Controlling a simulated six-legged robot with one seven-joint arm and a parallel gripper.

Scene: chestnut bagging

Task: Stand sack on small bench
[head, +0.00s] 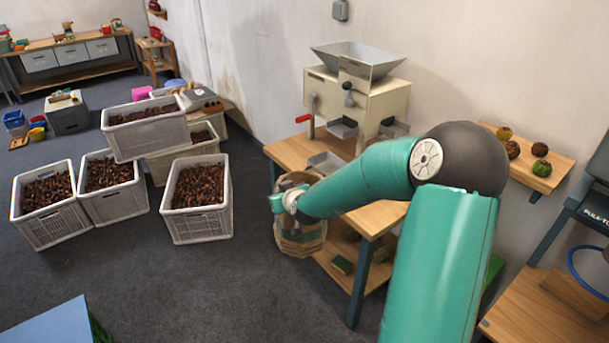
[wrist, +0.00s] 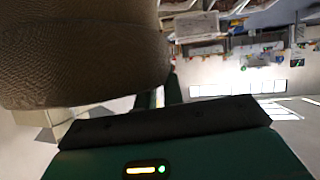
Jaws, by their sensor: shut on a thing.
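A brown woven sack (head: 301,241) hangs upright beside the front left end of the wooden machine bench (head: 378,217). Its top edge shows behind my wrist, and my arm hides part of it. In the wrist view the sack (wrist: 80,55) fills the upper left, close to the camera. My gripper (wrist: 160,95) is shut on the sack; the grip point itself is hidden. Whether the sack's bottom touches the floor is unclear. A low wooden-topped bench (head: 520,318) is cut off at the lower right; I cannot tell which bench is the small one.
A hopper machine (head: 358,95) stands on the machine bench. Grey crates of chestnuts (head: 197,230) stand on the floor at left. A wall shelf (head: 535,178) holds several round items at right. A blue-topped object (head: 50,325) is at the lower left. The front middle floor is clear.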

